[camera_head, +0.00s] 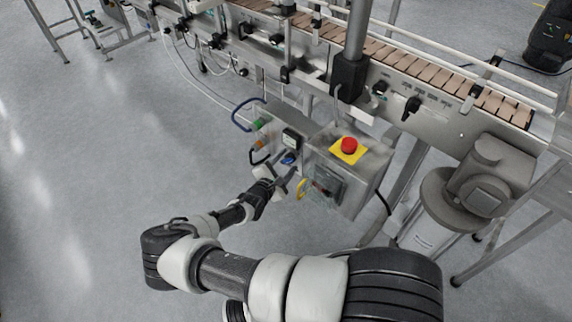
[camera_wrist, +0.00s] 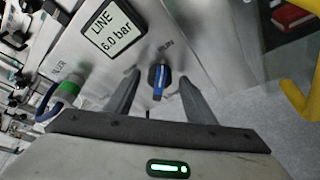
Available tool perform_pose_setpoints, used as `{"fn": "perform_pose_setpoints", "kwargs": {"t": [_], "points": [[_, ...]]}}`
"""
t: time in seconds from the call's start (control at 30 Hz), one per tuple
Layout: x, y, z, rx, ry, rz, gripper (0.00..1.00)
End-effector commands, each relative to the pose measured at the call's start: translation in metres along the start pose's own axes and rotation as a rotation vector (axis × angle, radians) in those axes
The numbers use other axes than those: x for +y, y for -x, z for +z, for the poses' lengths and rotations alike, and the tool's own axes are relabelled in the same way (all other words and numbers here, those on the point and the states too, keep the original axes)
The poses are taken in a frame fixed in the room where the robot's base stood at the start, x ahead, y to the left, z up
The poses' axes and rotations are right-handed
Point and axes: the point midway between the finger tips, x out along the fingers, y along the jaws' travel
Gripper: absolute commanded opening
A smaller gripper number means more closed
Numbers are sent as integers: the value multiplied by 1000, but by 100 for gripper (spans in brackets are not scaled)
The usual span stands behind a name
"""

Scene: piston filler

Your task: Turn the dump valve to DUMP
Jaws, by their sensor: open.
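The dump valve is a dark round knob with a blue lever handle (camera_wrist: 159,80) on the grey metal face of the control unit. The handle points nearly straight along my view, and the label RUN stands just above it. In the head view the blue handle (camera_head: 289,158) is small and sits on the unit's front. My gripper (camera_wrist: 160,77) is open, with one finger on each side of the handle and gaps visible on both sides. I cannot tell how deep the fingertips reach. In the head view my gripper (camera_head: 282,178) is right before the valve.
A gauge display (camera_wrist: 113,27) reading LINE 6.0 bar sits up and left of the valve. A green-ringed air fitting (camera_wrist: 66,88) with a blue hose is at left. A yellow loop (camera_wrist: 300,95) stands close at right. A red emergency button (camera_head: 348,145) tops the neighbouring box.

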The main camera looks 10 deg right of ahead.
Motion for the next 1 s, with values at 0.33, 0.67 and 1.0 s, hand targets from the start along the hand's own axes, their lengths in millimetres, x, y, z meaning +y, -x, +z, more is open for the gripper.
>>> {"fn": "perform_pose_setpoints", "kwargs": {"t": [0.33,0.67,1.0], "points": [[0,-1,0,1,0,0,36],[0,-1,0,1,5,-3,9],[2,-1,-1,2,123,-56,9]]}}
